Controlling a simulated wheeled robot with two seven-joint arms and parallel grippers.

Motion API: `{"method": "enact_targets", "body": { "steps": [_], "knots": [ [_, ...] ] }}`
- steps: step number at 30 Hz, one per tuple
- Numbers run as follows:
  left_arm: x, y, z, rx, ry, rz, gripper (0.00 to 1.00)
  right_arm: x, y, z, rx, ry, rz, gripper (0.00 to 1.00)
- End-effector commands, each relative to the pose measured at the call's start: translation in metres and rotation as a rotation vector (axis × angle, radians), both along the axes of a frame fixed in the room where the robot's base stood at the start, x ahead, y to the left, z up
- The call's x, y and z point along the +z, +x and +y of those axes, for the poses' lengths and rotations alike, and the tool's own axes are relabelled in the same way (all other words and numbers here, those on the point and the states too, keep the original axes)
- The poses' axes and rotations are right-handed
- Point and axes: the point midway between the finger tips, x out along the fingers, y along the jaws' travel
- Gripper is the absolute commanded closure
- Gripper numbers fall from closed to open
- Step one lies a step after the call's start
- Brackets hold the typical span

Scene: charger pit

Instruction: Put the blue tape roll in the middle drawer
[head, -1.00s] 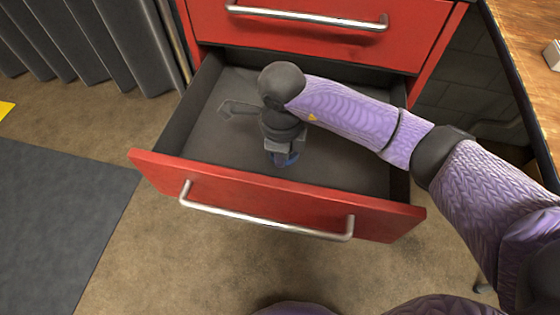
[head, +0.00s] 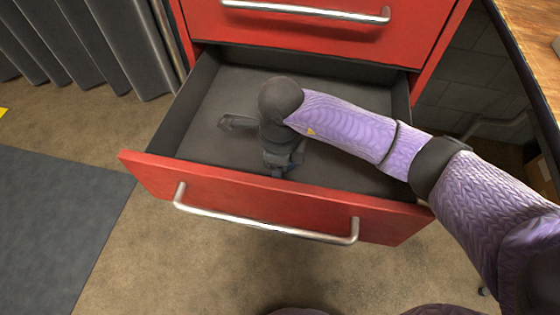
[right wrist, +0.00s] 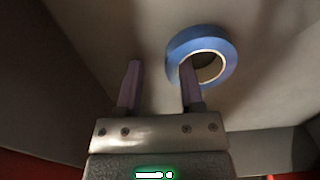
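The drawer (head: 250,195) with a red front and a grey inside is pulled open. The blue tape roll (right wrist: 203,55) shows in the right wrist view against the grey drawer floor. One fingertip overlaps the roll's near rim and hole. I cannot tell whether they touch. Nothing is between the fingers. My left gripper is not in view.
A shut red drawer (head: 300,35) sits above the open one. A wooden worktop (head: 525,50) is at the upper right. A grey mat (head: 50,225) lies on the floor at left. The drawer's left part is clear.

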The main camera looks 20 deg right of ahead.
Motion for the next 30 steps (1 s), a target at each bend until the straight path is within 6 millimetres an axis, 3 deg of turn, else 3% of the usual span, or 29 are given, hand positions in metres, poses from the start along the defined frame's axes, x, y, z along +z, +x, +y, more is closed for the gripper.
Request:
{"method": "enact_targets", "body": {
  "steps": [6, 14, 18, 21, 24, 30],
  "knots": [
    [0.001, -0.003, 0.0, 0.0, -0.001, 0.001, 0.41, 0.005, 0.0, 0.0, 0.0, -0.001, -0.001, 0.52],
    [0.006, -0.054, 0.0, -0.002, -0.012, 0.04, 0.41, 0.031, 0.0, 0.0, 0.0, -0.001, -0.005, 0.52],
    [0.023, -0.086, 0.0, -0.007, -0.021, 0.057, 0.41, 0.061, 0.001, 0.0, 0.0, -0.001, -0.009, 0.52],
    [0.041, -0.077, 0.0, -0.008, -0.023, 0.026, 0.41, 0.095, 0.001, 0.0, 0.0, -0.001, -0.012, 0.52],
    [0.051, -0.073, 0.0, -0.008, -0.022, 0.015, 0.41, 0.113, 0.001, 0.0, 0.0, -0.001, -0.008, 0.52],
    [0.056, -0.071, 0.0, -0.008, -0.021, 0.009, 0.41, 0.125, 0.0, 0.0, 0.0, -0.001, -0.001, 0.52]
  ]
}}
